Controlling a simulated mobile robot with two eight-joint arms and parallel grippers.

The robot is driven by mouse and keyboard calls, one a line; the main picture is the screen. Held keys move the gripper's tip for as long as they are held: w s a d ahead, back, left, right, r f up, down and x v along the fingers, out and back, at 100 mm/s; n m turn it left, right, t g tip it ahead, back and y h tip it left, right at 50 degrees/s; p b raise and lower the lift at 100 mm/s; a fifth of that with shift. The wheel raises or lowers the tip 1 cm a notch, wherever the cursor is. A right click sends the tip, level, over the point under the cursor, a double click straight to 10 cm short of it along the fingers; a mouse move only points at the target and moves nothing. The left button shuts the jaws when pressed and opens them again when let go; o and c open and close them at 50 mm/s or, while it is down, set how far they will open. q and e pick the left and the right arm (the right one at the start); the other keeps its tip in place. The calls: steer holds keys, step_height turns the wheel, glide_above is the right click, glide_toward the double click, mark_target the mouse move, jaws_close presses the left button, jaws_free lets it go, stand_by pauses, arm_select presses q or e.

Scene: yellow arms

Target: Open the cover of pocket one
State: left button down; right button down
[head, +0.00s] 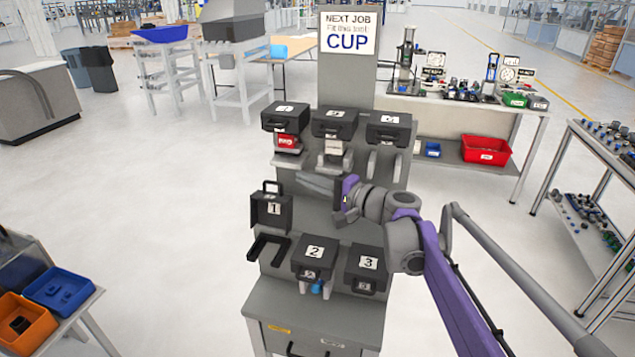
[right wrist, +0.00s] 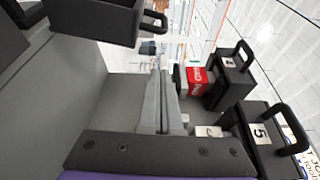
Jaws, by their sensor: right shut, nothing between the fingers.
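The cover of pocket one (head: 271,210), a black box lid with a white "1" label and a handle on top, stands raised on the left of the grey stand. Below it the black U-shaped base of pocket one (head: 268,250) lies exposed. The cover also shows at the top of the right wrist view (right wrist: 98,18). My right gripper (head: 304,184) is shut and empty, pointing left, to the right of the cover and apart from it. Its closed fingers also show in the right wrist view (right wrist: 155,98). My left gripper is not in view.
Pocket two (head: 315,251) and pocket three (head: 367,263) have lowered covers, below my right gripper. Three black covers sit above, one over a red object (head: 288,143). The sign post (head: 346,75) rises behind. Open floor lies left of the stand.

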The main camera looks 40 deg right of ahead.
mark_target(272, 206)
steer(key=a, duration=0.1)
steer(key=w+a, duration=0.1)
steer(key=a, duration=0.2)
steer(key=shift+w+a+r+p, duration=0.1)
steer(key=shift+w+a+p, duration=0.15)
steer(key=shift+w+p, duration=0.1)
